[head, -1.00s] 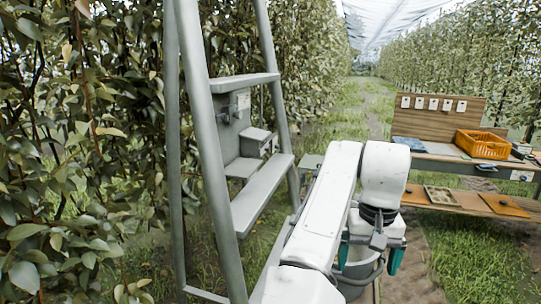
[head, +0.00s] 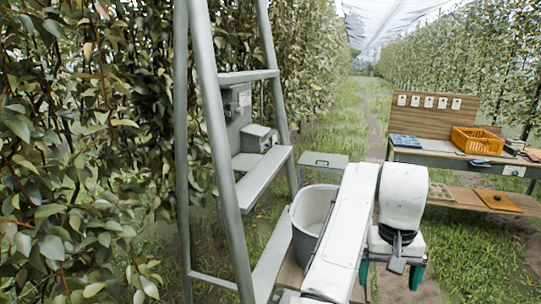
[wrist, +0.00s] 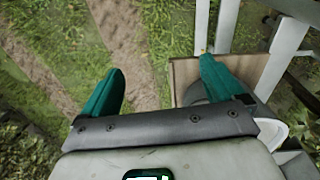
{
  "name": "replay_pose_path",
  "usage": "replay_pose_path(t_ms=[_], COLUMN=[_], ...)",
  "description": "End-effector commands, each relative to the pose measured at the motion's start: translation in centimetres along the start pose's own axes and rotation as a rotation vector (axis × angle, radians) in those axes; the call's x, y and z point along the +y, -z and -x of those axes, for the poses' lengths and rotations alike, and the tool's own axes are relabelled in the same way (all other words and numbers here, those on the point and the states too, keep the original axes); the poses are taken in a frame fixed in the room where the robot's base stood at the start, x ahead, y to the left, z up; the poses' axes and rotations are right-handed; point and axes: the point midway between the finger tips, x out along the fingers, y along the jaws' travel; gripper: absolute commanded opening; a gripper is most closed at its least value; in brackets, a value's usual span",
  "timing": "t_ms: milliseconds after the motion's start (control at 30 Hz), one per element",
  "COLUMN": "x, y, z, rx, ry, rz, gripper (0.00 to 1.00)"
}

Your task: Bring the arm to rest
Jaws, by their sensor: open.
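My gripper (head: 390,277) hangs at the end of my white arm in the lower right of the head view, pointing down. In the wrist view my gripper (wrist: 160,88) shows two teal fingers spread wide apart. The gripper is to the right of a grey bucket (head: 309,214), and my forearm hides part of the bucket's right side.
A grey metal ladder (head: 216,130) stands left of the arm, close to the leafy hedge. A wooden bench (head: 425,157) with an orange crate (head: 477,141) stands at the right. A grassy lane (head: 350,110) runs clear to the back.

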Motion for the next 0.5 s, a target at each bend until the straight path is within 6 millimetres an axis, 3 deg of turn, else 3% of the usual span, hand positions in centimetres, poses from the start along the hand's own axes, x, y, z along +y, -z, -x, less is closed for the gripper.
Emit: replay_pose_path(t_ms=[267, 500], x=[5.5, 12.1], y=[-1.1, -4.1], z=[-5.3, -12.1], rx=[0.051, 0.127], ry=[-0.088, -0.197], rz=[-0.068, -0.097], gripper=[0.95, 0.95])
